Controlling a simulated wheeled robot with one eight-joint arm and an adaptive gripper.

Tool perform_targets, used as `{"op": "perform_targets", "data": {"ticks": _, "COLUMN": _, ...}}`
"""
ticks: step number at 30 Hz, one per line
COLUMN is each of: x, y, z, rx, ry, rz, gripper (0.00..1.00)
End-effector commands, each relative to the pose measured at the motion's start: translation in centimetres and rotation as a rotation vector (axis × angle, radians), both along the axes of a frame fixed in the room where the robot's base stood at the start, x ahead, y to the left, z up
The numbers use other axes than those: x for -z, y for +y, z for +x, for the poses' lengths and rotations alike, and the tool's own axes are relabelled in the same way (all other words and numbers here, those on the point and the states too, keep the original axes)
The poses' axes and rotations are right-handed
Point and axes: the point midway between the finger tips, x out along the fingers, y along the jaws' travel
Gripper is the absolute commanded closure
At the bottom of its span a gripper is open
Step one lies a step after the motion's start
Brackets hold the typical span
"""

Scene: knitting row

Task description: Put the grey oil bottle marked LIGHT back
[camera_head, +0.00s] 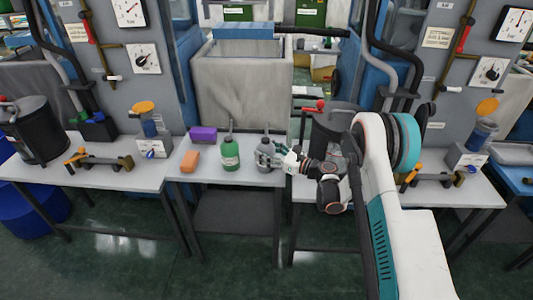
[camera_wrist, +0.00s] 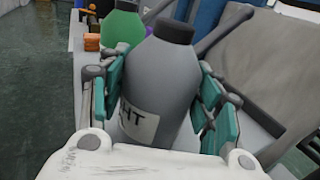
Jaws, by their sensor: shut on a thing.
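The grey oil bottle (camera_wrist: 163,80) stands between the two teal fingers of my gripper (camera_wrist: 160,95) in the wrist view. Its white label shows the letters "HT"; the rest of the label is out of sight. It has a dark cap. In the head view the grey bottle (camera_head: 265,156) is at the right part of the middle table (camera_head: 212,178), with my gripper (camera_head: 279,156) shut on it from the right. The bottle looks upright. Whether its base touches the table top I cannot tell.
A green bottle (camera_head: 230,153) stands just left of the grey one. An orange block (camera_head: 190,161) and a purple block (camera_head: 203,134) lie further left. A grey bin-like box (camera_head: 240,85) rises behind. Side tables hold a valve fitting (camera_head: 100,162) and black pots (camera_head: 35,130).

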Motion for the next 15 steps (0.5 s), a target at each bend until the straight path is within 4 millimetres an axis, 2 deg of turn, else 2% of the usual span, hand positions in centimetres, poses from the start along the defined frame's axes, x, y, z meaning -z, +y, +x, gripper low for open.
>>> {"op": "perform_targets", "data": {"ticks": 6, "x": 0.19, "y": 0.01, "z": 0.0, "rx": 0.0, "ry": 0.0, "rz": 0.0, "gripper": 0.75}}
{"op": "perform_targets", "data": {"ticks": 7, "x": 0.2, "y": 0.0, "z": 0.0, "rx": 0.0, "ry": 0.0, "rz": 0.0, "gripper": 0.37}}
{"op": "perform_targets", "data": {"ticks": 9, "x": 0.18, "y": 0.0, "z": 0.0, "rx": 0.0, "ry": 0.0, "rz": 0.0, "gripper": 0.22}}
{"op": "perform_targets", "data": {"ticks": 15, "x": 0.17, "y": 0.01, "z": 0.0, "rx": 0.0, "ry": 0.0, "rz": 0.0, "gripper": 0.22}}
